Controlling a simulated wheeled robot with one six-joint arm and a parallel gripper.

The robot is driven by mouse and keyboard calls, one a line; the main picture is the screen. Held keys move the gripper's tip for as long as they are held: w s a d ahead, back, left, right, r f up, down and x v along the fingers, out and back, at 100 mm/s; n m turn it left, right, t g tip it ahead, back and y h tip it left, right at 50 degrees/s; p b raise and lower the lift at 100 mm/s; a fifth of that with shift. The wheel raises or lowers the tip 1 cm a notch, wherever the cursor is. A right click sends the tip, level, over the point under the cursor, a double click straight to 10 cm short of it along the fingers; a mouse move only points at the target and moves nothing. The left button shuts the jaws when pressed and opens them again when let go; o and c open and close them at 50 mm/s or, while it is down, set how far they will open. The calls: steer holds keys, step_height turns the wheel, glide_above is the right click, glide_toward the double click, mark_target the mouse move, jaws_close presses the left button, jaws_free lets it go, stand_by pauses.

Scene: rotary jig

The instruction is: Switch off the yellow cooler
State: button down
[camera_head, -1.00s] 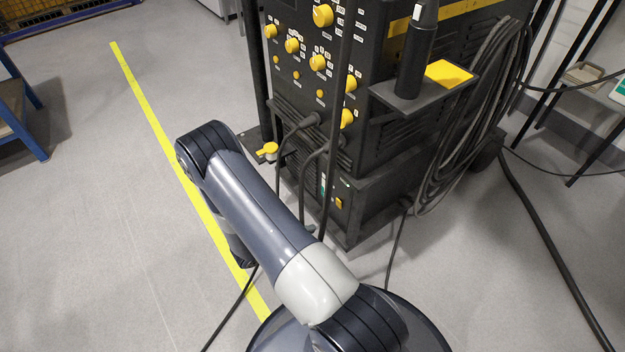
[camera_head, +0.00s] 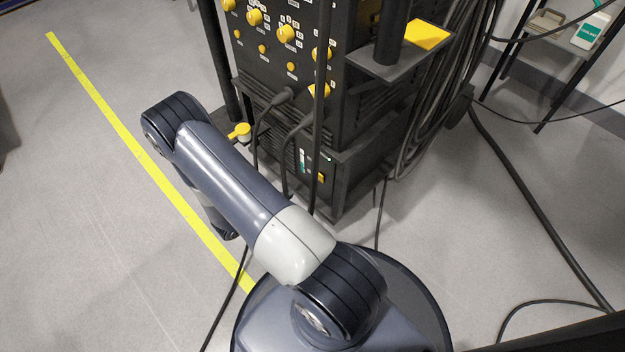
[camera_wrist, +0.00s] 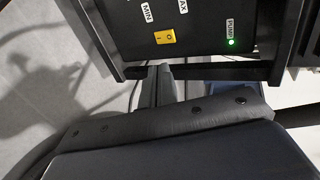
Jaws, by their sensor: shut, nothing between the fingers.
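The yellow cooler switch (camera_head: 320,177) is a small rocker on the front of the black cooler unit (camera_head: 345,185), at the bottom of the machine. In the wrist view the switch (camera_wrist: 165,37) shows near the top, beside MIN and MAX labels. A green PUMP light (camera_wrist: 231,42) is lit to its right, and a green light (camera_head: 329,157) also shows in the head view. My gripper (camera_wrist: 160,72) is shut and empty, with its narrow fingers just below the switch in the picture. I cannot tell how far they are from the panel. In the head view my arm hides the gripper.
Black cables (camera_head: 287,150) hang down in front of the machine, close to the cooler panel. A shelf with a yellow pad (camera_head: 428,36) juts out above. Coiled hoses (camera_head: 425,110) hang on the right side. The floor left of the yellow line (camera_head: 110,110) is clear.

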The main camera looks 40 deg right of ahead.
steer(key=b, duration=0.3)
glide_toward(320, 175)
step_height(320, 175, down, 4)
steer(key=d, duration=0.4)
steer(key=shift+w+d+r+b, duration=0.15)
steer(key=shift+w+d+b, duration=0.1)
steer(key=shift+d+b, duration=0.15)
steer(key=shift+d+r, duration=0.15)
steer(key=shift+d, duration=0.35)
steer(key=shift+w+d+r+p, duration=0.1)
steer(key=shift+d+r+p, duration=0.25)
steer(key=shift+p, duration=0.25)
steer(key=shift+f+y, duration=0.25)
steer(key=shift+y, duration=0.05)
steer(key=shift+r, duration=0.1)
